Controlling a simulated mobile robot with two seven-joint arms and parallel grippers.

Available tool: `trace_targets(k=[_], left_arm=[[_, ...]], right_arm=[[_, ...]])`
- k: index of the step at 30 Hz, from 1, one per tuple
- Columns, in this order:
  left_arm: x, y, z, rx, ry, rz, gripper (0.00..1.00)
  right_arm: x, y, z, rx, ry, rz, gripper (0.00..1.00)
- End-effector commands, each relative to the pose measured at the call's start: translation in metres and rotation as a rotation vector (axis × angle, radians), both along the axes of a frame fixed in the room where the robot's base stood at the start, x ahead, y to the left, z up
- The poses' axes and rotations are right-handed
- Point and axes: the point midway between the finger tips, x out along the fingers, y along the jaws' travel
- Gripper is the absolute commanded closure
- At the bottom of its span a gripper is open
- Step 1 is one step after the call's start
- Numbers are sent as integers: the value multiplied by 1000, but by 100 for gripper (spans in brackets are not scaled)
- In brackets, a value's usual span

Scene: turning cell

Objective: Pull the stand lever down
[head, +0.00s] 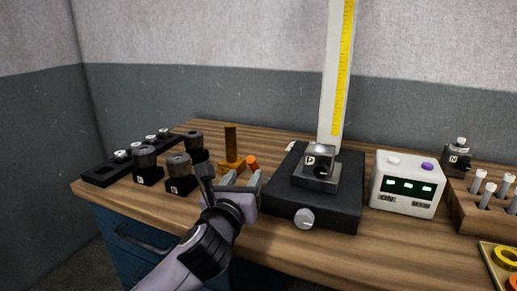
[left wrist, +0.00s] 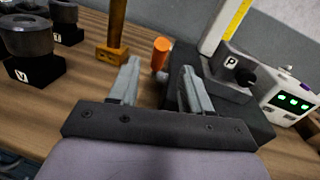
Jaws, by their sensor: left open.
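The stand has a black base (head: 315,205) and a tall white column with a yellow scale (head: 343,70). An orange cylindrical knob (head: 252,162), apparently the stand lever's end, is at the left of the base. Its shaft is not clearly visible. My left gripper (head: 243,179) is open and comes from below, with its fingertips just short of the knob. My right gripper is not in view.
A brown post on an orange-brown block (head: 231,150) stands close left of the knob. Several black holders (head: 180,180) stand further left. A block marked P (head: 317,168) sits on the stand base. A white display box (head: 405,185) stands right of it.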

Motion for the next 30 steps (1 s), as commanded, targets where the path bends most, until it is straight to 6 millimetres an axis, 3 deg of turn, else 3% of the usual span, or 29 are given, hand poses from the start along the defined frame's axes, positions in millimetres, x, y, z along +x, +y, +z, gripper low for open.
trace_targets(k=[7, 21, 30], left_arm=[[7, -1, 2, 9, -4, 2, 52], [58, -9, 1, 9, -3, 2, 52], [71, -11, 2, 8, -3, 0, 52]], right_arm=[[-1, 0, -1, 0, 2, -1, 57], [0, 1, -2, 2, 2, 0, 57], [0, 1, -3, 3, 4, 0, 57]])
